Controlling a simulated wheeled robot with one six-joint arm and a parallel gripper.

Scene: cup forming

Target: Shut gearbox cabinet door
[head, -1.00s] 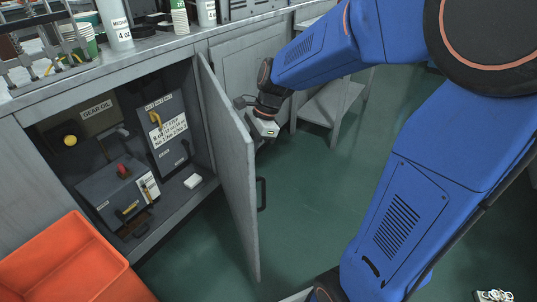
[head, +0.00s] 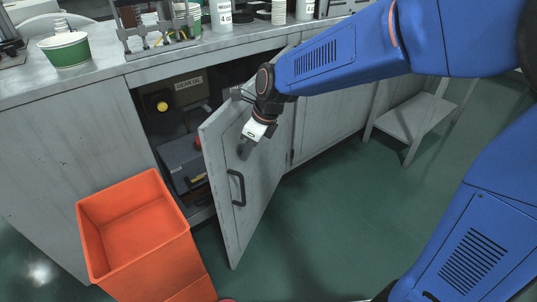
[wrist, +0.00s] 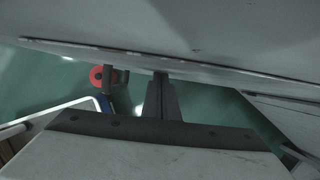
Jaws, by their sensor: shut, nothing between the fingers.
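The grey cabinet door (head: 255,190) stands partly open in the head view, angled out from the cabinet, with its hinge side at the right. Its dark handle (head: 236,188) is on the outer face near the free edge. My gripper (head: 245,149) is shut and empty, at the outer face above and right of the handle. I cannot tell for sure whether it touches the door. Through the narrowed opening I see part of the cabinet inside (head: 160,125). In the wrist view, a grey panel, likely the door (wrist: 190,35), spans the top, close to my fingers (wrist: 161,90).
An orange bin (head: 135,225) stands on the floor left of the door. Cups, bottles and a rack (head: 155,35) are on the countertop (head: 95,75). A low grey shelf (head: 415,115) stands at the right.

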